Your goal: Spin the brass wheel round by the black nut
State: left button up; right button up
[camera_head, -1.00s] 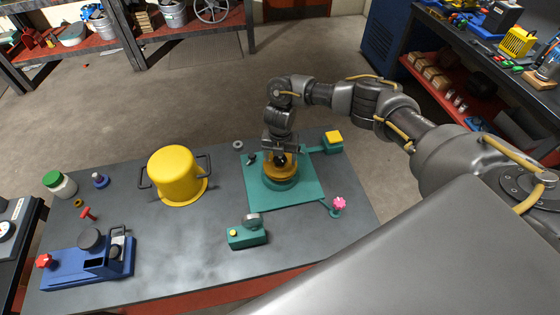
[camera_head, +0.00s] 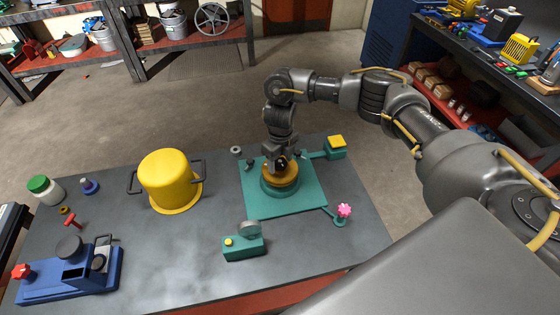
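The brass wheel (camera_head: 284,182) lies flat on a round teal base on the teal plate (camera_head: 308,195), at the right part of the table. My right gripper (camera_head: 280,164) points down onto the wheel's top, over its middle. The black nut is not clearly seen; a dark shape at the fingertips could be the nut or the fingers themselves. Whether the fingers are open or closed is too small to tell. My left gripper is not in view.
A yellow pot (camera_head: 170,182) stands left of the plate. A teal block with a grey disc (camera_head: 244,243) is in front. A pink knob (camera_head: 344,211) and a yellow-topped box (camera_head: 336,146) sit at the plate's right. A blue fixture (camera_head: 72,275) is at front left.

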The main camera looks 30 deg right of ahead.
jog(key=c, duration=0.7)
jog(key=shift+r+m+p, duration=0.15)
jog(key=shift+m+p, duration=0.25)
jog(key=m+p, duration=0.9)
jog(key=m, duration=0.3)
jog(key=shift+r, duration=0.1)
jog(key=shift+a+m+p, duration=0.1)
jog(key=shift+m+p, duration=0.25)
jog(key=shift+m, duration=0.15)
jog(key=shift+f+m, duration=0.25)
jog(key=shift+m, duration=0.35)
jog(key=o, duration=1.1)
jog(key=shift+c, duration=0.2)
